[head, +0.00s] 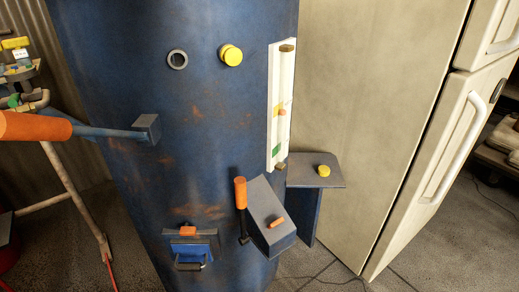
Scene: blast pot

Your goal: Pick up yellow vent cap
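A small yellow cap (324,171) rests on a dark grey shelf (301,172) at the right side of the blue pot (190,120). A second, larger yellow round cap (231,55) sits on the upper front of the pot. A grey ring (177,59) with a dark centre is left of that cap. I cannot tell from the picture which yellow piece is the vent cap. Neither of my grippers shows in the head view, and nothing touches either yellow piece.
A lever with a thick orange grip (35,126) reaches out left from the pot. A grey box (268,218) and upright orange handle (240,192) stick out below the white gauge (279,105). A beige fridge-like cabinet (375,110) stands close behind the shelf. Floor shows lower right.

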